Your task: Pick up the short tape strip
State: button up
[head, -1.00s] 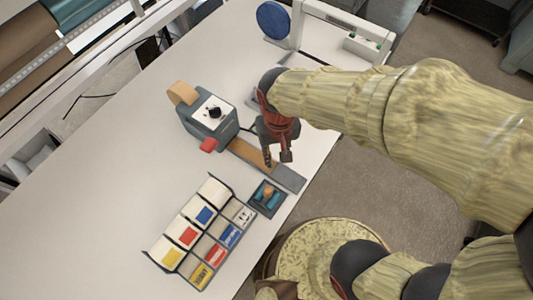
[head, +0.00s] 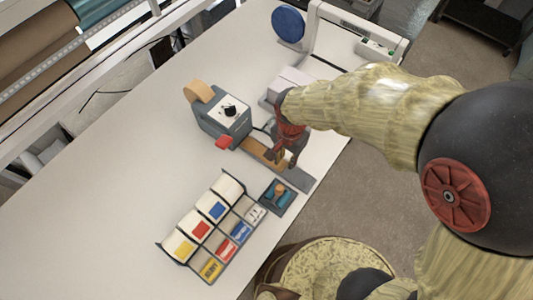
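The brown tape strip (head: 255,149) lies on the grey outfeed plate (head: 299,179) of the tape dispenser (head: 225,120). The dispenser is grey-blue with a tan roll on top, a black knob and a red front piece. My gripper (head: 280,157) is dark red and points down over the strip's outer end. Its two fingers look apart, one on either side of that end. The fingers hide part of the strip, and I cannot tell whether they touch it. A small pale patch shows by the right finger.
A rack of label rolls and cards (head: 208,228) stands in front of the dispenser. A small dark tray (head: 278,197) with orange and teal items sits beside it. A scale-like device (head: 340,35) and a white box (head: 287,84) stand behind. The left tabletop is clear.

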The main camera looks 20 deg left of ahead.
aim_at(284, 170)
notch_tip(284, 170, down, 5)
jog(key=shift+r, duration=0.1)
dwell(0.3)
grip_shut()
